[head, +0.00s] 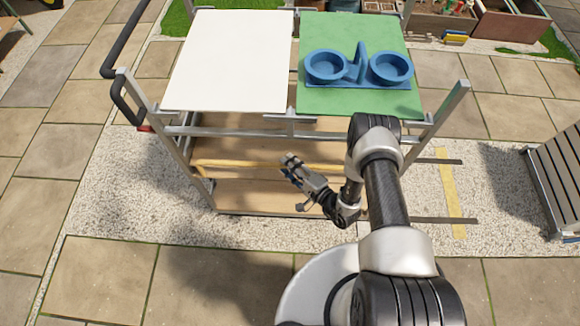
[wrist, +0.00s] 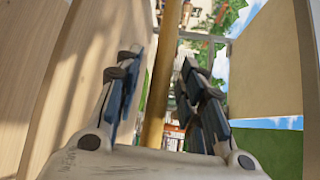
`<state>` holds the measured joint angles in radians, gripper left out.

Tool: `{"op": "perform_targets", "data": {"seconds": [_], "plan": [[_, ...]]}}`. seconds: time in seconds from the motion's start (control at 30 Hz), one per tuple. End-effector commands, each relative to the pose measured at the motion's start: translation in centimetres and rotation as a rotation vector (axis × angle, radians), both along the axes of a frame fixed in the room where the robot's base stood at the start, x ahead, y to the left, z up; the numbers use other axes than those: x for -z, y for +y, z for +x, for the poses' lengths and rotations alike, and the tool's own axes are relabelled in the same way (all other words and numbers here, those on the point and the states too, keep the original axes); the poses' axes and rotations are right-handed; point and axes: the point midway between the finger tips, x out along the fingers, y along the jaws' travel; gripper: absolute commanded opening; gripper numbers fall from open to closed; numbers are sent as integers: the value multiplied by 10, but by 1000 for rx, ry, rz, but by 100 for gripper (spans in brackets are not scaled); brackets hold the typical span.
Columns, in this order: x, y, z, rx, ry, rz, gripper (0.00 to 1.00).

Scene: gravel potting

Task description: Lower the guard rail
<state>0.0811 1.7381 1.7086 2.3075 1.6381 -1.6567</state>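The guard rail appears to be a yellow bar (head: 235,164) running across the front of the cart above its lower wooden shelf. My gripper (head: 290,163) is at the bar, near the middle of its length, and covers part of it. In the wrist view the yellow bar (wrist: 163,70) runs lengthwise through the gap between the two fingers of my gripper (wrist: 162,85). The fingers are apart, with clear space on both sides of the bar. I cannot tell how deep the bar sits between them.
The cart top carries a white panel (head: 232,60) and a green panel (head: 312,36) with a blue two-cup holder (head: 356,75). A grey metal crossbar (head: 240,132) spans above the yellow bar. A slatted bench (head: 560,170) stands at the right. Paving in front is clear.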

Motion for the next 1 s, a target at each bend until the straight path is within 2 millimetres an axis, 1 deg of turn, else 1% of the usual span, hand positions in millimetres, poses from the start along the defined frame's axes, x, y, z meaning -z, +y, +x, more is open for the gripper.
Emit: {"op": "perform_targets", "data": {"seconds": [0.3,0.83,1.0], "plan": [[0,1,2,0,0,0,36],[0,1,1,0,0,0,0],[0,1,1,0,0,0,0]]}}
